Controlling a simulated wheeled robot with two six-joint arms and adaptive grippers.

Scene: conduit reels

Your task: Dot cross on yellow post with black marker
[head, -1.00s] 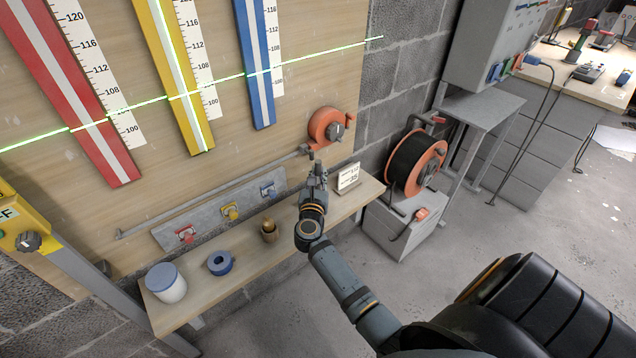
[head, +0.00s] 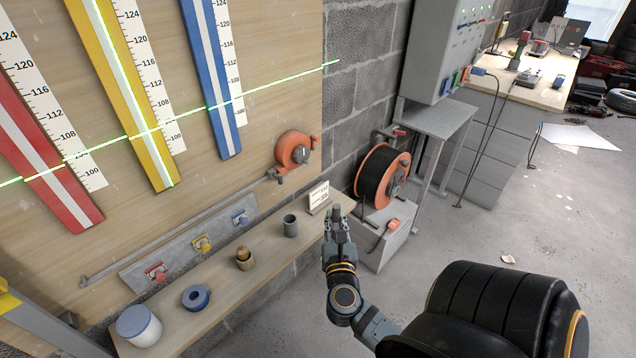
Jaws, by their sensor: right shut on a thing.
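The yellow post (head: 105,62) has a pale centre stripe and leans on the wooden board between a red post (head: 36,150) and a blue post (head: 203,65). A green laser line runs across the posts, and a second green line runs down the yellow post; they meet as a cross (head: 145,132). My right gripper (head: 338,211) points up near the right end of the shelf, well away from the yellow post. It is shut on a small dark thing, probably the black marker, mostly hidden by the fingers. My left gripper is out of view.
The narrow shelf (head: 215,305) holds a white tub (head: 138,326), blue tape (head: 196,298), a wooden holder (head: 245,260), a grey cup (head: 291,226) and a small sign (head: 319,198). An orange reel (head: 294,150) hangs on the board. A cable reel (head: 383,176) stands to the right.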

